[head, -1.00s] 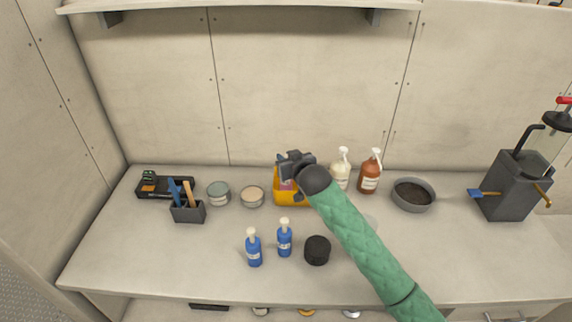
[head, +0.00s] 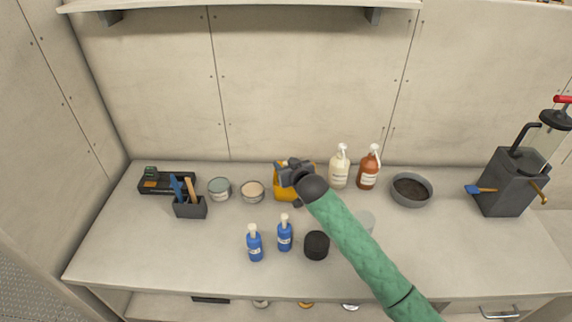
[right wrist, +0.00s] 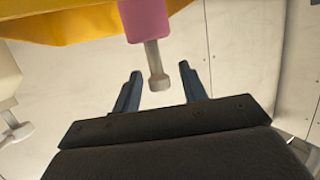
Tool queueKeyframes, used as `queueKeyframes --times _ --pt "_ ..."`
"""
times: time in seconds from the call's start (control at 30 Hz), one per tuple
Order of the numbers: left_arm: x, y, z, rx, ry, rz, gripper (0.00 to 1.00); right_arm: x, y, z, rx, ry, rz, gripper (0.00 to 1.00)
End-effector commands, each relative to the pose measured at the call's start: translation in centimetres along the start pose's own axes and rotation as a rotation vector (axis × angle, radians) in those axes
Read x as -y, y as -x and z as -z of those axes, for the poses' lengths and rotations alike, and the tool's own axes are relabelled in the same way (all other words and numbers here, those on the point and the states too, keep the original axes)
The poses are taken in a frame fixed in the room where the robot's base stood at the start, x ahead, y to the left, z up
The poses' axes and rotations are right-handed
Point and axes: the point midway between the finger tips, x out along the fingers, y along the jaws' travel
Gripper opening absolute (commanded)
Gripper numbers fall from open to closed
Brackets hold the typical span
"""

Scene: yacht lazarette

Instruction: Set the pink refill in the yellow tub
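The yellow tub (head: 284,193) stands at the back middle of the counter, partly covered by my right gripper (head: 286,172). In the right wrist view the tub (right wrist: 60,25) fills the top edge. The pink refill (right wrist: 146,18) shows against it there, with its grey stem and round knob pointing down in the picture. The refill appears to be in the tub, but its far end is out of frame. My right gripper's fingers (right wrist: 160,85) are apart, with the knob in the gap between them and clear space on both sides. My left gripper is not in view.
A cream pump bottle (head: 339,173) and a brown one (head: 369,172) stand right of the tub. Round tins (head: 252,191) are to its left. Two blue bottles (head: 285,236) and a black jar (head: 316,245) stand in front. A grey bowl (head: 412,190) is farther right.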

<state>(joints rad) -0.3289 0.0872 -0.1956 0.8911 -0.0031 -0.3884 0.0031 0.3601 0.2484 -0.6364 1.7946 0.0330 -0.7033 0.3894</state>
Motion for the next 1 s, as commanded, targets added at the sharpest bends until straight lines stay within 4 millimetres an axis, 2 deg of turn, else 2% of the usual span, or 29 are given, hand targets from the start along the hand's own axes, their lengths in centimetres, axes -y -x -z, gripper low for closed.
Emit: queueKeyframes --times 0.33,0.47,0.57,0.7,1.0 --pt "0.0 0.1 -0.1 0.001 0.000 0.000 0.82 0.0 0.1 0.4 -0.001 0.001 0.000 0.42" --pt "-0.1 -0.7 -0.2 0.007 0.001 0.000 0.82 0.0 1.4 0.0 -0.001 0.000 0.000 0.42" --pt "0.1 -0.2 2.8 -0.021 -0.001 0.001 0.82 0.1 3.1 -0.1 -0.001 -0.001 0.002 0.42" --pt "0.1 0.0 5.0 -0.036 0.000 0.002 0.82 0.0 5.9 -0.2 -0.001 0.000 0.001 0.42" --pt "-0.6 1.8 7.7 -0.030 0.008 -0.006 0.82 0.0 10.7 0.1 -0.002 0.000 0.001 0.42"
